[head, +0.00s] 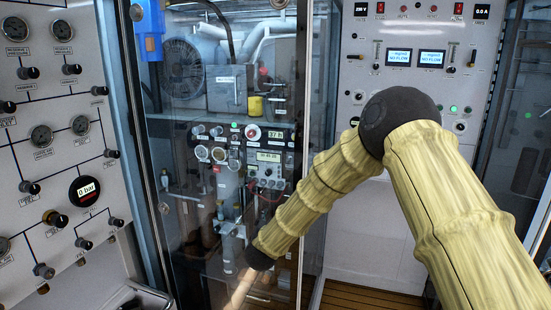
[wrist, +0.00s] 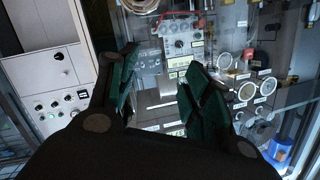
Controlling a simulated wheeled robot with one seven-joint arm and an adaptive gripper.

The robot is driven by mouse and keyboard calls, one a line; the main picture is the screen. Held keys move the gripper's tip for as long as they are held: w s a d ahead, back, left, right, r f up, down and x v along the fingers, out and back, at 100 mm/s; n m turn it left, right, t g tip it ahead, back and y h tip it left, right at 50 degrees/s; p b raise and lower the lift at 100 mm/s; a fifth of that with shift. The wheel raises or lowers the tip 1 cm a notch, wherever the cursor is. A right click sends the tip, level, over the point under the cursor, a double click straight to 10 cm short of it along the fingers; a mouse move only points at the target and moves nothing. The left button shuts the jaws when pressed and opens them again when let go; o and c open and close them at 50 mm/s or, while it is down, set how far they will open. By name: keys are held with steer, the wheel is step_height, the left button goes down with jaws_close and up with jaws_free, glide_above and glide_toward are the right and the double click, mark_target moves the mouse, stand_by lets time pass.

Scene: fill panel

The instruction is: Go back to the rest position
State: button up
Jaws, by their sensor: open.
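My arm, in a yellow ribbed cover with black joints, reaches in from the right of the head view and bends down toward the middle. Its far end is low in front of the glass door (head: 225,90), and my gripper cannot be made out there. In the wrist view my gripper (wrist: 155,95) is open, with two dark green fingers spread apart. Nothing is between the fingers. Behind them is the equipment panel, which appears turned upside down in this view.
A left panel (head: 60,130) carries gauges, black knobs and a round "0 bar" display (head: 84,190). Behind the glass are a motor (head: 187,68) and a control panel (head: 250,150). A right panel (head: 350,85) has two lit screens reading "NO FLOW". Wooden slatted floor (head: 370,298) shows below.

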steer(key=s+d+f+n+g+y, duration=0.1)
steer(key=s+d+f+n+g, duration=0.2)
steer(key=s+f, duration=0.7)
steer(key=s+d+f+g+b, duration=0.15)
steer(key=s+d+f, duration=0.35)
steer(key=s+f, duration=0.5)
steer(key=s+d+f+n+g+y, duration=0.1)
steer(key=s+d+f+n+g, duration=0.15)
steer(key=s+d+f, duration=0.65)
steer(key=s+d+f+g, duration=0.2)
steer(key=s+f+g, duration=0.1)
steer(key=s, duration=0.8)
steer(key=s+d+f+g, duration=0.2)
steer(key=s+f+g, duration=0.1)
steer(key=s, duration=0.8)
steer(key=s+d+f+g, duration=0.2)
steer(key=s+d+f, duration=0.1)
steer(key=s, duration=0.8)
steer(key=shift+f+g+b, duration=0.35)
steer(key=shift+f+g, duration=0.05)
steer(key=shift+f, duration=0.4)
steer(key=shift+n, duration=0.25)
